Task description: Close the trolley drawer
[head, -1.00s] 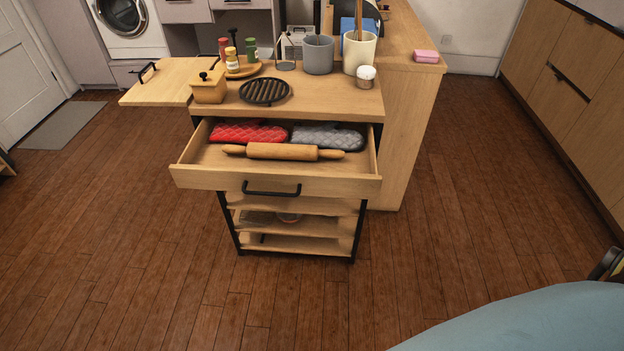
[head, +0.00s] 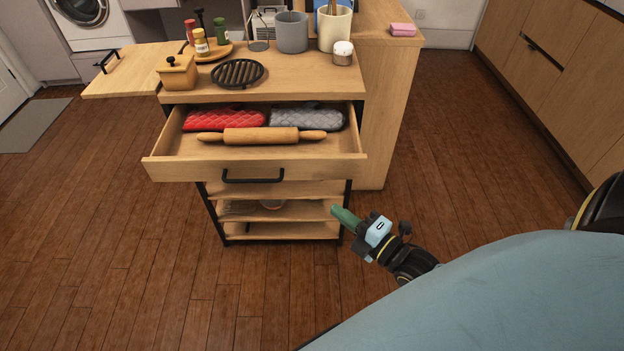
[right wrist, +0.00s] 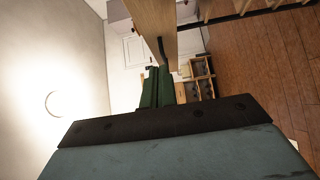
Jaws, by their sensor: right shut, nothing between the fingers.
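The wooden trolley (head: 300,86) stands ahead of me with its top drawer (head: 325,170) pulled out. The drawer has a black bar handle (head: 253,180) on its front. Inside lie a red oven mitt (head: 225,119), a grey oven mitt (head: 306,119) and a wooden rolling pin (head: 262,137). My right gripper (head: 338,213) is shut and empty, low and to the right of the handle, apart from it in the head view. Its green fingers (right wrist: 157,88) show together in the right wrist view, with a wooden panel and a dark bar beyond. My left gripper is not in view.
On the trolley top stand a black trivet (head: 238,73), a wooden box (head: 178,73), a grey pot (head: 292,32), a cream utensil pot (head: 334,28) and a jar (head: 343,53). A side leaf (head: 125,75) extends left. Open floor (head: 440,150) lies to the right.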

